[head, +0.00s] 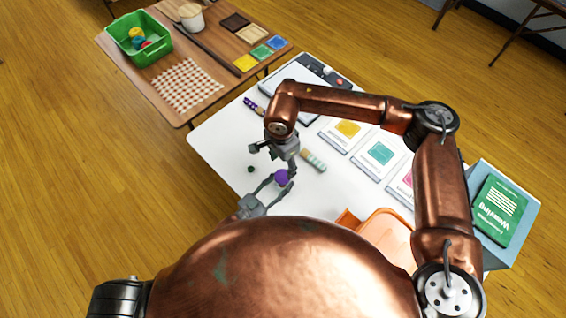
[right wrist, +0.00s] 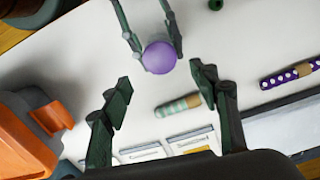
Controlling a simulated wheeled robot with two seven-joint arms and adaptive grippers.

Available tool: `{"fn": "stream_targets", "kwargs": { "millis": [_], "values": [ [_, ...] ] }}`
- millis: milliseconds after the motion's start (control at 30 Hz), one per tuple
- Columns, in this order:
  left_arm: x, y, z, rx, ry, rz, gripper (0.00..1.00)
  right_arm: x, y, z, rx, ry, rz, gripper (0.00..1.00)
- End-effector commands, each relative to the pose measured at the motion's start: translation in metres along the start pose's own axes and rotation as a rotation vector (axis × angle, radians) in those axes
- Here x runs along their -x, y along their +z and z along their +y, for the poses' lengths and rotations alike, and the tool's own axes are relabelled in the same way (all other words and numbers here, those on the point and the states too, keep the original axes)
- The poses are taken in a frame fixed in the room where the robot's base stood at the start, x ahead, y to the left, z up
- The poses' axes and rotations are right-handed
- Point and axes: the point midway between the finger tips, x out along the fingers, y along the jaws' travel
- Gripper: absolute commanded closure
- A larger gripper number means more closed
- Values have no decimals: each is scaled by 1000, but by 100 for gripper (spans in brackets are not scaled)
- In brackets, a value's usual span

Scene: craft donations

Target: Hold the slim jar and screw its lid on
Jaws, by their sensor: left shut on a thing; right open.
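A purple round top (head: 282,177), which I take to be the lid of the slim jar, sits between the fingers of my left gripper (head: 272,186). It shows as a smooth purple disc (right wrist: 159,58) in the right wrist view, with the left gripper's fingers (right wrist: 152,42) on both sides. The jar body below it is hidden, so I cannot tell how the lid sits. My right gripper (head: 275,160) is open and empty, just above and behind the purple top in the head view. Its spread fingers (right wrist: 161,78) show in the right wrist view, apart from the lid.
A teal-striped roll (head: 313,160) and a purple dotted roll (head: 254,104) lie on the white table (head: 222,142). A small dark green piece (head: 250,169) lies left of the grippers. Picture cards (head: 347,129) lie to the right, an orange bin (head: 385,232) nearer me.

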Motion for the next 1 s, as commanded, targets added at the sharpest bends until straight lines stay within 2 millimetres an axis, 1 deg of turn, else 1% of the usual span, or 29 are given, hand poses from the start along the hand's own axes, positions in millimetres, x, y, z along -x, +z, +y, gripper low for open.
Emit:
{"fn": "stream_targets", "kwargs": {
  "millis": [100,200,500,600,667,767,1000],
  "values": [
    [0,0,0,0,0,-1,100,1,0,0,82,-5,-5,45],
    [0,0,0,0,0,-1,100,1,0,0,114,-6,-7,45],
    [0,0,0,0,0,-1,100,1,0,0,119,-6,-7,45],
    [0,0,0,0,0,-1,100,-2,0,1,118,-5,-8,45],
    [0,0,0,0,0,-1,100,-7,0,1,118,-3,-8,45],
    [0,0,0,0,0,0,100,-19,1,2,118,-1,-8,45],
    [0,0,0,0,0,0,100,-56,1,1,116,-3,-9,45]
  ]
}}
